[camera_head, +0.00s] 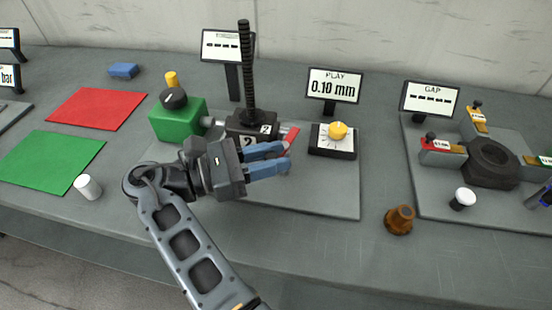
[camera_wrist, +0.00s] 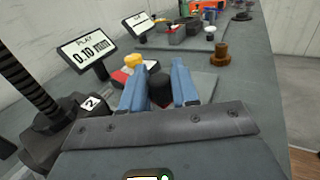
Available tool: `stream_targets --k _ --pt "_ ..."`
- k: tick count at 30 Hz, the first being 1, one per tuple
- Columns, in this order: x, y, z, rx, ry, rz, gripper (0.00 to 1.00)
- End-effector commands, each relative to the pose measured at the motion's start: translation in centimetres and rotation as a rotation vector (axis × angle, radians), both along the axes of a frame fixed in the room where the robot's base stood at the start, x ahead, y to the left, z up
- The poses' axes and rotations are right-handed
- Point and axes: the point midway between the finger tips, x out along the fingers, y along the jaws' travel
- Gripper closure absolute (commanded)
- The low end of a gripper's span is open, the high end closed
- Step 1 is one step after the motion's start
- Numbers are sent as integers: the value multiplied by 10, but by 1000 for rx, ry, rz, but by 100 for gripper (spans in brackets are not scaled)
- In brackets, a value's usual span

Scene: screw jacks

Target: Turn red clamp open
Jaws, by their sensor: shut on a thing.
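The red clamp (camera_head: 291,138) shows as a short red lever to the right of the black screw jack (camera_head: 250,122), partly hidden behind my fingers. My gripper (camera_head: 287,157) comes in from the left, low over the grey plate, with its blue fingers beside the lever. In the wrist view my gripper (camera_wrist: 160,84) has a black knob (camera_wrist: 160,90) between its fingers. The knob appears to be the handle end of the red clamp; the joint between them is hidden. A bit of red (camera_wrist: 120,77) shows left of the fingers. The jack's tall threaded rod (camera_head: 246,70) stands upright.
A dial box (camera_head: 333,150) with a yellow knob stands close right of my fingers, below a display (camera_head: 334,86) reading 0.10 mm. A green block (camera_head: 177,122) is left of the jack. A brown knob (camera_head: 399,220) stands front right. The plate's front right (camera_head: 320,200) is clear.

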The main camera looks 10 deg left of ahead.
Motion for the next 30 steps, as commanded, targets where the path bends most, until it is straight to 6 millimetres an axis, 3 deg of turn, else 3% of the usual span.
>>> stream_targets --k 15,30 --pt "5 11 -3 4 4 -203 100" --pt "7 11 -1 -1 2 -264 100"
